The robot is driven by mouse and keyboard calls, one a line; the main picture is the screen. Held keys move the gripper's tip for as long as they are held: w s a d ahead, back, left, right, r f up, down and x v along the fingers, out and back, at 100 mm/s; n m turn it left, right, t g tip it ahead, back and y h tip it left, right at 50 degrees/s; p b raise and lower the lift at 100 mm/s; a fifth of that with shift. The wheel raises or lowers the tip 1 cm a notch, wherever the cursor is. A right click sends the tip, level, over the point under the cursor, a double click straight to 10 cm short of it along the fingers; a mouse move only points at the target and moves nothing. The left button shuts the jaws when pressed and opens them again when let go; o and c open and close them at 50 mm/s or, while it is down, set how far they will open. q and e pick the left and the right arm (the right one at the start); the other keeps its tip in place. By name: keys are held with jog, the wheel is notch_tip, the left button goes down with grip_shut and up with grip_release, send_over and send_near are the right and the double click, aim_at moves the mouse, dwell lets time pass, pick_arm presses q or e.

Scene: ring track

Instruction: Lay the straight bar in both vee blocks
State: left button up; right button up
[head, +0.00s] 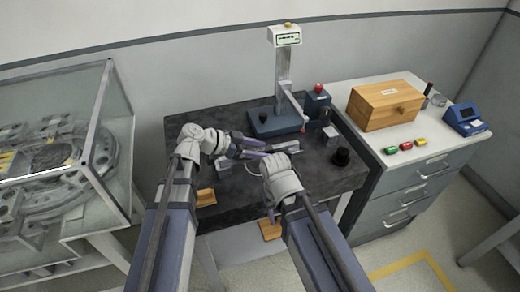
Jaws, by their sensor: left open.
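My left gripper (256,151) reaches in from the left, low over the dark stone bench top (210,117). Its two purple-grey fingers point right and stand apart. A small pale grey piece (289,147) shows just beyond the fingertips; I cannot tell whether it is a vee block or part of the bar. My right arm's wrist (280,174) is over the bench's front part, to the right of the left gripper. I cannot clearly make out the straight bar or either vee block.
A gauge stand (283,80) with a blue base rises at the back. A box with a red button (318,103) and a black knob (342,157) are on the right. A cabinet carries a wooden box (385,107). A glass-walled case (60,150) stands left.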

pick_arm(q)
jog(key=p+v, duration=0.3)
jog(key=v, duration=0.2)
jog(key=p+v, duration=0.2)
jog(key=v, duration=0.4)
jog(key=shift+r+p, duration=0.4)
jog(key=shift+r, duration=0.1)
jog(key=shift+s+a+r, duration=0.1)
jog(key=shift+a+r, duration=0.05)
jog(key=shift+a, duration=0.3)
jog(key=shift+s, duration=0.1)
